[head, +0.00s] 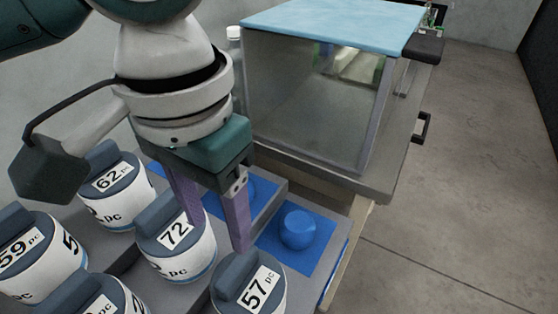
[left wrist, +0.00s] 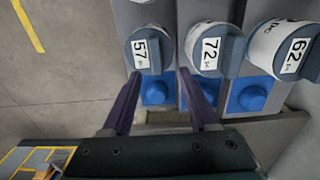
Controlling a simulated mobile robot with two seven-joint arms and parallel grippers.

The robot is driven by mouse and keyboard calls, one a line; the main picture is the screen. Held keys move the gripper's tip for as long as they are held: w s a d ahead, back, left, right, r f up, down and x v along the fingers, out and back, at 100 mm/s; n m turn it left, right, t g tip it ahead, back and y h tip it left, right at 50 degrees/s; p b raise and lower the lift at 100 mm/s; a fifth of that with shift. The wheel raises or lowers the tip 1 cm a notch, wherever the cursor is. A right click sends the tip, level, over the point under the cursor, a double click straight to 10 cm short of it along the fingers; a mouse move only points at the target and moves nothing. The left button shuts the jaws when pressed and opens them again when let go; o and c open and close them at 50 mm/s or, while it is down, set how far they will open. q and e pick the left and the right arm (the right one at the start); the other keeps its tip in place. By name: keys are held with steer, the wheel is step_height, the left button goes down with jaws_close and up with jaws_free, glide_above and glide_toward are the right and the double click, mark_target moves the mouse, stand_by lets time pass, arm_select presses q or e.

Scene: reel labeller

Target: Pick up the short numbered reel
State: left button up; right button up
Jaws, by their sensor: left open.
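Several numbered reels with dark grey-blue tops and white sides stand on a grey stepped rack. The reel labelled 57 (head: 232,284) is nearest the rack's right end and is cut by the bottom edge. In the left wrist view reel 57 (left wrist: 139,49) shows little side wall and looks lowest. Reel 72 (head: 160,245) is left of it, partly hidden by my gripper, and reel 62 (head: 105,212) is farther left. My left gripper (head: 218,234) is open and empty, pointing down near reels 72 and 57. In the wrist view its fingers (left wrist: 159,74) stand either side of a blue knob.
Blue pads with rounded blue knobs (head: 298,229) lie at the rack's far side. A clear-walled box with a light blue lid (head: 335,15) stands behind on a grey bench. Reel 59 (head: 45,270) is at the left. Open floor (head: 470,170) lies to the right.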

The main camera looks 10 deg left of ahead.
mark_target(236, 265)
arm_select(q)
steer(key=f, duration=0.3)
steer(key=shift+s+d+f, duration=0.15)
steer(key=shift+s+f, duration=0.05)
steer(key=shift+f, duration=0.15)
steer(key=f, duration=0.3)
steer(key=f+b, duration=0.1)
steer(key=f, duration=0.1)
steer(key=shift+w+d+f, duration=0.2)
steer(key=shift+d+f, duration=0.1)
jaws_close()
stand_by(0.7)
